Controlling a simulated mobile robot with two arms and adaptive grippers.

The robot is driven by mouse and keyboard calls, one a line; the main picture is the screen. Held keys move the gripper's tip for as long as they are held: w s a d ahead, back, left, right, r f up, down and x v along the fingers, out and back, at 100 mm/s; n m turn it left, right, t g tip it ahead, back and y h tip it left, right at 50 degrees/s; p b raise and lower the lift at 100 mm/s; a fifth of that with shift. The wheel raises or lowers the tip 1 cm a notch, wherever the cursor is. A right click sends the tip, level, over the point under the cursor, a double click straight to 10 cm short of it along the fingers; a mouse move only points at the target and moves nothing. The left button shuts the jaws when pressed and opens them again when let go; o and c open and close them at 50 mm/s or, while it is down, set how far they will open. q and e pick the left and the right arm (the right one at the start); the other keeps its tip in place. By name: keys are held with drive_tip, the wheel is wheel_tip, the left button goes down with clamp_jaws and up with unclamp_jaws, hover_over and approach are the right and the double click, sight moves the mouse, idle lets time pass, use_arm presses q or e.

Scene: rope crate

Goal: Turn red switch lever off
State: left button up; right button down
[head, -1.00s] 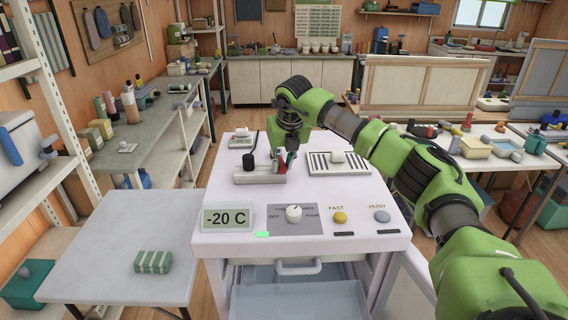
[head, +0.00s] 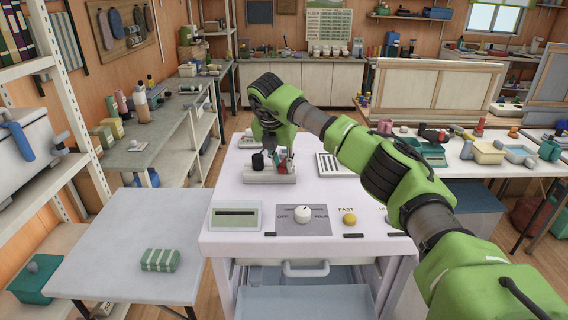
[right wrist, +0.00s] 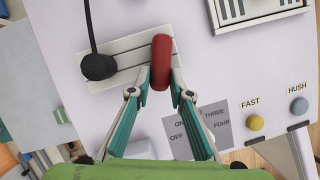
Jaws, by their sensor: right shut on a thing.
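The red switch lever (right wrist: 162,55) stands on a pale grey switch base (right wrist: 117,60) on top of the white machine. My right gripper (right wrist: 161,80) has its teal fingers closed on both sides of the near part of the lever. In the head view my right gripper (head: 276,158) is over the switch base (head: 270,178) and mostly hides the lever. Left of the lever, a black round piece (right wrist: 98,67) with a black cord sits on the base. My left gripper is not in view.
The machine's front panel has a blank display (head: 236,213), a white dial knob (head: 303,214) and a yellow FAST button (head: 349,219). A slotted plate (right wrist: 255,8) lies right of the switch. A green striped block (head: 160,260) lies on the left table (head: 110,235).

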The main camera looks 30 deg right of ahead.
idle(0.4)
drive_tip(key=c, duration=1.9)
unclamp_jaws()
drive_tip(key=shift+o, duration=0.3)
drive_tip(key=v, duration=1.2)
drive_tip(key=shift+w, duration=0.1)
